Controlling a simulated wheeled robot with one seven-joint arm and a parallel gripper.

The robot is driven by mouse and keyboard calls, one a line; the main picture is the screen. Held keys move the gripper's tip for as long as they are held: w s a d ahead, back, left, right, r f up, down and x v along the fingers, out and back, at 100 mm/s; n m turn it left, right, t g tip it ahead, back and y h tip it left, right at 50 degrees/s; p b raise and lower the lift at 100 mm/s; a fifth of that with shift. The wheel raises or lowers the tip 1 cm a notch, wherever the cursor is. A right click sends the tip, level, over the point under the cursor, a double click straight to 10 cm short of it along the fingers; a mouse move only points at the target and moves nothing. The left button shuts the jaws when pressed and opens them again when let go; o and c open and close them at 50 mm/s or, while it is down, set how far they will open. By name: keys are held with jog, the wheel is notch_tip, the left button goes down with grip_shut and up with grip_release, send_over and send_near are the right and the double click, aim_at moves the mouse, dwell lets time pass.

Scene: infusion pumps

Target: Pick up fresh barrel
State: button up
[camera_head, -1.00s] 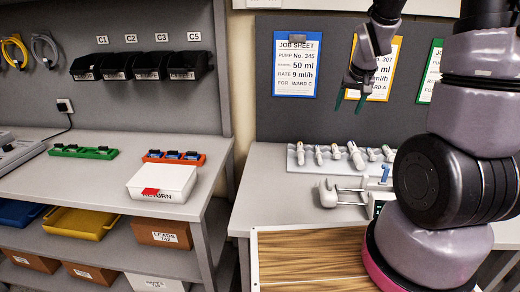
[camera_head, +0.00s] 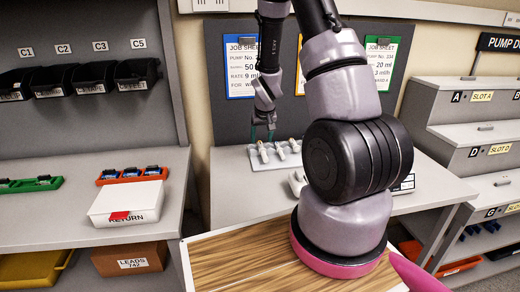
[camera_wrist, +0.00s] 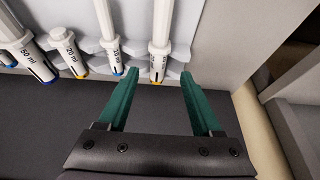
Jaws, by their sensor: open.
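Several white syringe barrels stand in a pale rack (camera_head: 285,161) on the back bench. In the wrist view they show printed volumes and coloured tips: a 50 ml barrel (camera_wrist: 27,52), a 20 ml barrel (camera_wrist: 68,52), a smaller blue-tipped barrel (camera_wrist: 111,40) and a yellow-tipped barrel (camera_wrist: 161,35). My gripper (camera_head: 262,134) is open just above the rack. In the wrist view its green fingers (camera_wrist: 160,75) stand apart, with the yellow-tipped barrel lined up between their tips. I see no finger touching it. My arm hides the rack's right part.
A white infusion pump (camera_head: 297,182) is mostly hidden behind my arm. A white RETURN box (camera_head: 125,203) and a red rack (camera_head: 135,175) of dark-blue items stand on the left bench. Job sheets (camera_head: 241,60) hang behind the rack. Stepped slots (camera_head: 480,134) stand at right.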

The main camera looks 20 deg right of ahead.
aim_at(261, 146)
jog(key=x, duration=0.5)
jog(key=shift+d, duration=0.15)
grip_shut()
dwell(0.5)
